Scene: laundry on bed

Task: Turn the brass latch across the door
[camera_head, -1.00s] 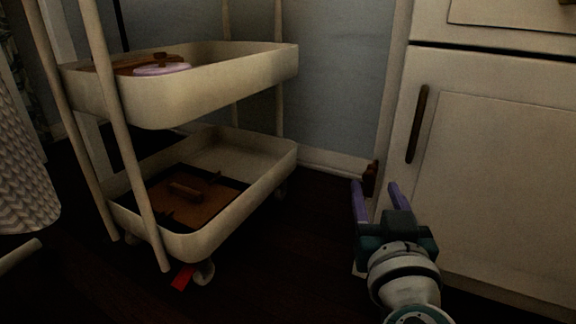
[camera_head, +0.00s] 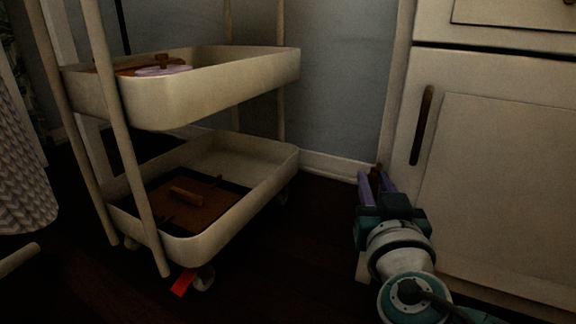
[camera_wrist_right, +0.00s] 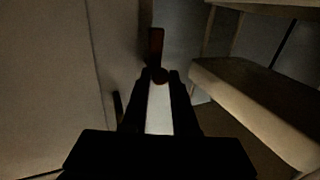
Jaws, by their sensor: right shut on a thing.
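The latch (camera_head: 376,181) is a small dark brown piece at the left edge of the pale cabinet, low down beside the cabinet door (camera_head: 500,190). My right gripper (camera_head: 376,178) has its purple fingers on either side of the latch and is shut on it. In the right wrist view the latch (camera_wrist_right: 156,48) stands upright, with a rounded lower end between the fingertips of my right gripper (camera_wrist_right: 160,76). The fingers are dark there and hide part of it. My left gripper is in neither current view.
The door has a dark upright handle (camera_head: 421,125) above my right gripper. A cream two-tier cart (camera_head: 215,85) on wheels stands to the left, with brown boards and a lilac item in its trays. Dark floor (camera_head: 310,215) lies clear between cart and cabinet.

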